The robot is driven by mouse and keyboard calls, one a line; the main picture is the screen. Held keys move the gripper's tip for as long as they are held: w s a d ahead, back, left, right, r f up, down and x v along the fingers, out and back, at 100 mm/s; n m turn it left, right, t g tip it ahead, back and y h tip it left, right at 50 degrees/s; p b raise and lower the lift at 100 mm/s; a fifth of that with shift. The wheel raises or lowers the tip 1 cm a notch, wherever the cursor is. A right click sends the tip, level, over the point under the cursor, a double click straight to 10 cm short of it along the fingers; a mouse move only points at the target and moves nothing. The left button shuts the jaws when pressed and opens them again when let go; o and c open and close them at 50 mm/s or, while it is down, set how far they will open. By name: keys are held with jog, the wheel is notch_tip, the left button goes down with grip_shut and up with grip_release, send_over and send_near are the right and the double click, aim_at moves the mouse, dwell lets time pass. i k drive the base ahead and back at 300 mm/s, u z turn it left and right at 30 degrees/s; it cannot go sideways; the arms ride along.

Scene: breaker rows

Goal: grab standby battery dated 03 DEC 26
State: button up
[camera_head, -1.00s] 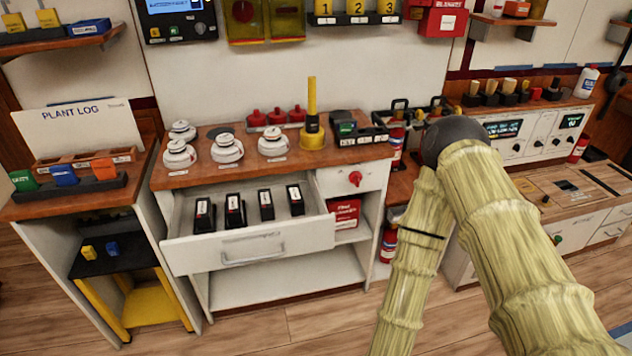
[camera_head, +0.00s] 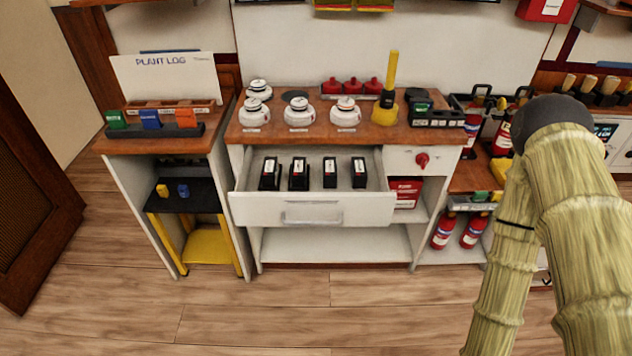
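Several black batteries with white and red labels stand in a row in an open white drawer (camera_head: 312,209). From left to right they include the leftmost battery (camera_head: 270,174), a second (camera_head: 299,174), a third (camera_head: 330,173) and the rightmost (camera_head: 359,173). The dates on their labels are too small to read, so I cannot tell which is dated 03 DEC 26. My arm fills the right side of the picture, to the right of the drawer. My gripper is not visible.
Above the drawer, the wooden top (camera_head: 262,134) holds white round detectors (camera_head: 299,112) and a yellow plunger-like tool (camera_head: 389,95). A plant log stand (camera_head: 165,80) is at left. Red extinguishers (camera_head: 445,230) stand at right. The floor (camera_head: 250,310) in front is clear.

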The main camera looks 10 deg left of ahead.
aim_at(298, 172)
jog(key=k, duration=0.5)
jog(key=u, duration=0.65)
jog(key=i, duration=1.4)
jog(key=z, duration=0.2)
